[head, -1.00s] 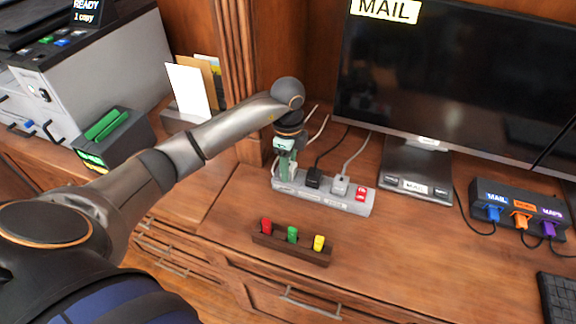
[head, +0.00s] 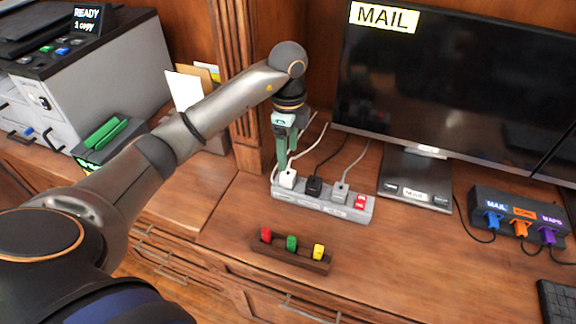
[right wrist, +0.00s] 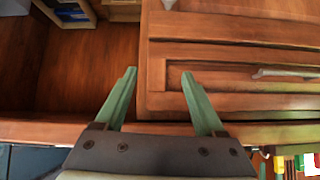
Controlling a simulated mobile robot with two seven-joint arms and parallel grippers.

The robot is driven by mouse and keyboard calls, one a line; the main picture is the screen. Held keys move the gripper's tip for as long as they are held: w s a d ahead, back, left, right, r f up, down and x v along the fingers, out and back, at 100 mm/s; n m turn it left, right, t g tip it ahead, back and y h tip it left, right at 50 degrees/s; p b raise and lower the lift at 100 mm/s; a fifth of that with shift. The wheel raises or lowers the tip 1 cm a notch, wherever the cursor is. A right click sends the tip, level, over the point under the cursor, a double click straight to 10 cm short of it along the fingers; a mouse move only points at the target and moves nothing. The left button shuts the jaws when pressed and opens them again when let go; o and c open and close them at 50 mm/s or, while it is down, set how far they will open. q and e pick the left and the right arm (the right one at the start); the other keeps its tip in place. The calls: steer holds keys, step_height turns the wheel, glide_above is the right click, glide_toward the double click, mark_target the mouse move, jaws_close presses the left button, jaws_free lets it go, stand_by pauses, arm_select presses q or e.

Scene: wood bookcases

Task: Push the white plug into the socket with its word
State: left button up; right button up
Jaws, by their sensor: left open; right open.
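The white plug (head: 288,178) stands at the left end of the grey power strip (head: 356,214) in the head view, with a pale cord behind it. I cannot tell how deep it sits, and the strip's words are too small to read. My left gripper (head: 286,164) is open, pointing down just above and behind the white plug, with no plug visibly held. A black plug (head: 313,186) and a grey plug (head: 340,192) stand farther right on the strip. My right gripper (right wrist: 158,75) is open and empty over drawer fronts in the right wrist view.
A wooden holder (head: 289,257) with red, green and yellow pieces lies in front of the strip. The monitor (head: 440,90) with a MAIL label stands behind. A dark hub (head: 480,200) with coloured plugs is right. The printer (head: 110,70) is left.

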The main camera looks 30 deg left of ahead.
arm_select(q)
steer(key=shift+r, duration=1.8)
